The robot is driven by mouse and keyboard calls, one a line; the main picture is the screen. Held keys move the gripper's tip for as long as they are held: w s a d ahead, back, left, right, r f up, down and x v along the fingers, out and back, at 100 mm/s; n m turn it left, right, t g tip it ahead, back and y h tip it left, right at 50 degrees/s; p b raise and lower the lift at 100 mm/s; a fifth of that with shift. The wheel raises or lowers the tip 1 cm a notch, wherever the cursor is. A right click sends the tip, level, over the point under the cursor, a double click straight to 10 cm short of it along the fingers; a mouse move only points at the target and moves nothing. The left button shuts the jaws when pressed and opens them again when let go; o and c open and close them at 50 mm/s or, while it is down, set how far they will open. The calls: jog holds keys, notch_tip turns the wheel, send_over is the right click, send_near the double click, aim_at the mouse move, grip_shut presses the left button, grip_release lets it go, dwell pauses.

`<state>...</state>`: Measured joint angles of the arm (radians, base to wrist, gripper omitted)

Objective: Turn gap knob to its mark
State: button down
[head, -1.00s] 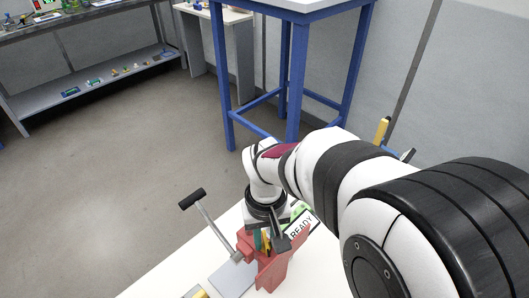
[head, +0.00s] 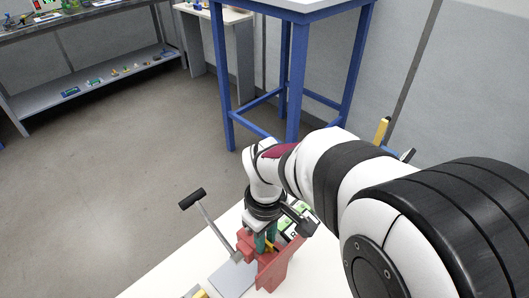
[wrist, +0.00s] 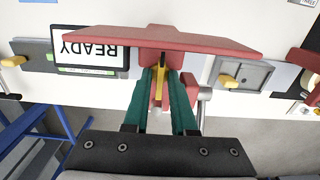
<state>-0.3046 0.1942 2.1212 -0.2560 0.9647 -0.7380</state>
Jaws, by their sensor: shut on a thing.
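The gap knob (wrist: 160,78), a narrow yellow bar, sits on the red machine (wrist: 158,38) in the wrist view. My gripper (wrist: 160,76) has its two green fingers on either side of the knob and is shut on it. In the head view my gripper (head: 265,243) points down at the red machine (head: 272,274), and its fingers and wrist hide most of the knob. I cannot make out the knob's mark in either view.
A READY screen (wrist: 90,51) stands beside the machine, upside down in the wrist view. A grey lever with a black handle (head: 192,199) rises left of the machine. The white table (head: 160,270) has bare room at front left. A blue-framed stand (head: 297,85) stands behind.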

jog(key=c, duration=1)
grip_release()
jog(key=shift+c, duration=0.2)
jog(key=shift+r, duration=2.5)
